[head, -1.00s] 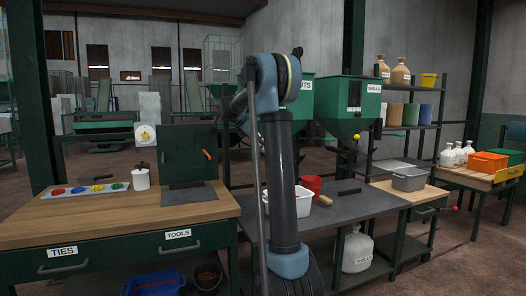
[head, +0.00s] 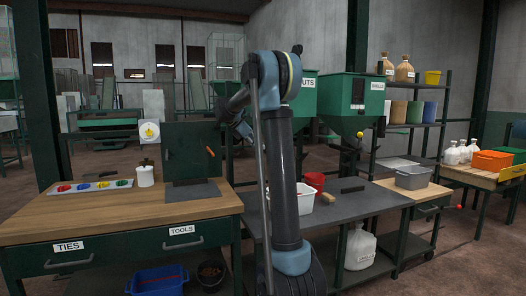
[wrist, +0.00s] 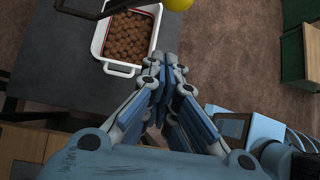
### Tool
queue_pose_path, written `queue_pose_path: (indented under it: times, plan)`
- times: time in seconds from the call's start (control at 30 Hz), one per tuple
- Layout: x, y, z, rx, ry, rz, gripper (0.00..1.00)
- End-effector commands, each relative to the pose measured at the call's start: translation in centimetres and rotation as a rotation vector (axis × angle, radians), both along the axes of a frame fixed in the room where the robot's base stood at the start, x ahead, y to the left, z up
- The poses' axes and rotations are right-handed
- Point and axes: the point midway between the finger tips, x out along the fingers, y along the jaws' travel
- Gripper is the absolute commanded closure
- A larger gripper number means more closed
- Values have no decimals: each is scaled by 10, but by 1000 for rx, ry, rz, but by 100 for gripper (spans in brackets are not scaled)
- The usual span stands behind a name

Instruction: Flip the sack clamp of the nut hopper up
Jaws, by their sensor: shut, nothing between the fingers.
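The nut hopper (head: 303,98) is green, with a label partly hidden behind my arm in the head view; only "UTS" shows. Its sack clamp cannot be made out in the head view. In the wrist view a yellow ball knob (wrist: 177,4) is cut off by the top edge, with a dark bar (wrist: 86,9) to its left; I cannot tell if either is part of the clamp. My gripper (wrist: 166,86) is shut and empty, below the knob in the picture and apart from it. It is hidden in the head view.
A white tub of brown nuts (wrist: 103,44) sits on the grey table (wrist: 55,70). The shell hopper (head: 368,95), with a yellow knob (head: 360,135) below, stands to the right. Open floor (wrist: 235,50) lies right of the table.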

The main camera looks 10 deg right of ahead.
Motion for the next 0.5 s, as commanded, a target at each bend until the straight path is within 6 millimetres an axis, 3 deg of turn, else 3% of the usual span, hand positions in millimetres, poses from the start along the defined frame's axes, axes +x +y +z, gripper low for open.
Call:
queue_pose_path:
  times: [0.3,0.5]
  plan:
    - [10,37,35,1,0,1,100]
    - [14,50,47,1,0,0,100]
